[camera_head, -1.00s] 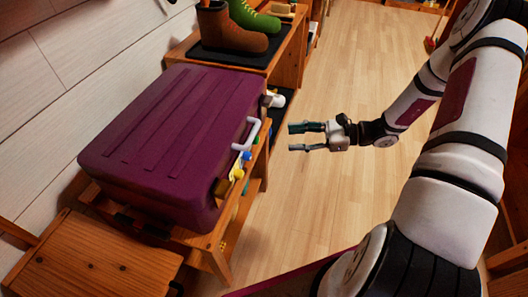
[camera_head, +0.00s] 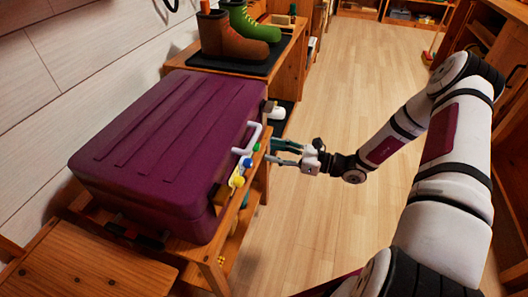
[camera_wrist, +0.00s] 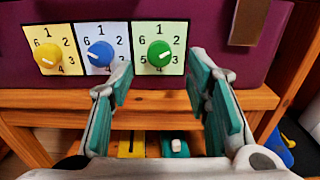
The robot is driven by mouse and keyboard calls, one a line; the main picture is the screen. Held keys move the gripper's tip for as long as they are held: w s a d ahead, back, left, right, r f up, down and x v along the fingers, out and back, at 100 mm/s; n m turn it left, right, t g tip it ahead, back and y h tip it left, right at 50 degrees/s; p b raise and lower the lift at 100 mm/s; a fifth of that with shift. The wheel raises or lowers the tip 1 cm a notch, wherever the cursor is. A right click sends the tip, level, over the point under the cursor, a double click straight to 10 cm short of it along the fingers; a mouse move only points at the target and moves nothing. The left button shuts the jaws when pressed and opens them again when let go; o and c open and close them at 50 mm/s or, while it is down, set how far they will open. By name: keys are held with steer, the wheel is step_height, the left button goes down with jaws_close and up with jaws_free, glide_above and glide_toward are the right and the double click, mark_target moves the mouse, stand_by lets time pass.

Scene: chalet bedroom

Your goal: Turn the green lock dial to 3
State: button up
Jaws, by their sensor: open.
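A purple suitcase (camera_head: 165,140) lies on a wooden bench. Its front side carries three dials. The green dial (camera_wrist: 159,53) sits on a pale green plate numbered around it, with 3 at the lower right. In the head view my gripper (camera_head: 272,151) is close beside the suitcase's front.
A white handle (camera_head: 250,138) juts from the suitcase front. The wooden bench edge (camera_wrist: 245,98) runs below the dials, with yellow and teal items on a lower shelf. Boots (camera_head: 232,40) stand on a black mat beyond. The floor right of the bench is clear.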

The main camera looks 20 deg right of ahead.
mark_target(256, 147)
steer(key=shift+b+x, duration=0.4)
steer(key=shift+x, duration=1.65)
steer(key=shift+c, duration=0.3)
jaws_close()
